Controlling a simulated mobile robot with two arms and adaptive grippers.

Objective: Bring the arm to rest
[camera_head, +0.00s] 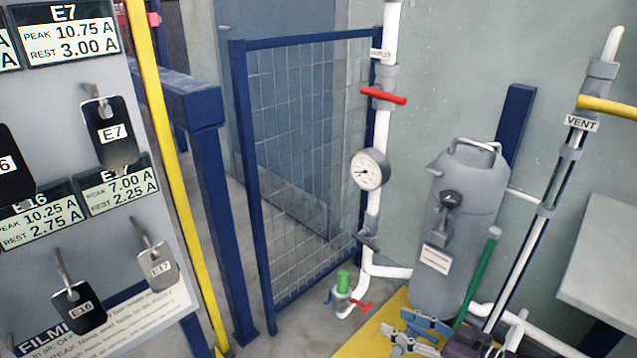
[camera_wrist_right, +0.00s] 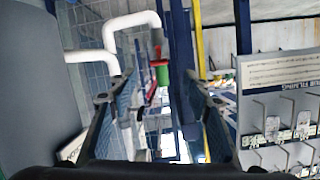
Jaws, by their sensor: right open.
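My right gripper (camera_head: 412,332) shows at the bottom edge of the head view, in front of the grey tank's foot and over the yellow platform. Its body is partly cut off by the frame. In the right wrist view my right gripper (camera_wrist_right: 150,85) has its two fingers spread wide apart, with nothing held between them. Past the fingers, a green and red valve (camera_wrist_right: 161,72) and white pipes (camera_wrist_right: 132,22) show. My left gripper is in neither view.
The grey tank (camera_head: 465,215) stands behind my right gripper, with a green rod (camera_head: 478,275) close by. White pipe (camera_head: 382,140) carries a gauge (camera_head: 369,169) and red handle (camera_head: 384,96). A tag board (camera_head: 150,215) is at left, a mesh gate (camera_head: 300,170) behind, a grey panel (camera_head: 605,255) at right.

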